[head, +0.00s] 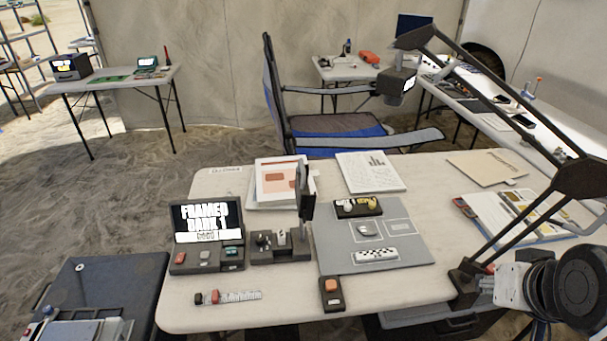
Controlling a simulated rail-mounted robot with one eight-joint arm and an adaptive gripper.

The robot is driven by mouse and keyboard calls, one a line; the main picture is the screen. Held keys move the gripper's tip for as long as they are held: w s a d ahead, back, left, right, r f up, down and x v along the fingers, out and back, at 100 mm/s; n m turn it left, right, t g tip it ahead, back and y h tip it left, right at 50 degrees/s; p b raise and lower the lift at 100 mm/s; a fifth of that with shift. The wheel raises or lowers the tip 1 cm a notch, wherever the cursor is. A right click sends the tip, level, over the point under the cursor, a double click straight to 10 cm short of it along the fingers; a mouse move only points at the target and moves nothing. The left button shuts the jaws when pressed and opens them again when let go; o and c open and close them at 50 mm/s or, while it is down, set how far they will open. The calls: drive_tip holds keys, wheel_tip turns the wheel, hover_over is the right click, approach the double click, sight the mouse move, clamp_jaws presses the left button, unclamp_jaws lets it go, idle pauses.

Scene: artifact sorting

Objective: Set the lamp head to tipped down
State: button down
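A black jointed desk lamp stands at the right of the near table. Its base (472,281) is on the table's right side, its elbow (580,178) is at the right, and its upper arm (490,93) reaches up and left. The lamp head (395,84), a small dark box with a paler underside and a bright label on its right side, hangs from the arm's end, in front of the folding chair. Its exact tilt is hard to tell. A black and white part of my arm (583,286) shows at the lower right, close to the lamp base. My gripper's fingers do not show.
The near table (290,313) holds a screen (207,220), a dark stand (281,248), a grey mat (410,252), an orange-button box (332,294), papers (370,172) and a folder (487,167). A blue folding chair (340,126) is behind it. The space under the lamp head is open.

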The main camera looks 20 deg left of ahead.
idle(0.3)
drive_tip(key=c, duration=2.3)
unclamp_jaws()
drive_tip(key=o, duration=0.5)
drive_tip(key=w+a+t+y, duration=0.1)
drive_tip(key=w+a, duration=0.2)
drive_tip(key=a, duration=0.1)
drive_tip(key=w+a+r+y, duration=0.1)
drive_tip(key=w+a, duration=0.3)
drive_tip(key=w+a+r+t+y, duration=0.1)
drive_tip(key=w+a, duration=0.2)
drive_tip(key=a, duration=0.2)
drive_tip(key=shift+w+t+y+b, duration=0.2)
drive_tip(key=shift+t+y+b, duration=0.1)
drive_tip(key=shift+y, duration=0.1)
drive_tip(key=m+t+y, duration=0.1)
drive_tip(key=t+y, duration=0.1)
drive_tip(key=y, duration=0.3)
approach(302, 164)
drive_tip(key=x, duration=0.3)
drive_tip(key=b+x, duration=0.1)
drive_tip(key=x, duration=0.2)
drive_tip(key=b+x, duration=0.1)
drive_tip(key=x, duration=0.3)
drive_tip(key=shift+f, duration=0.3)
clamp_jaws()
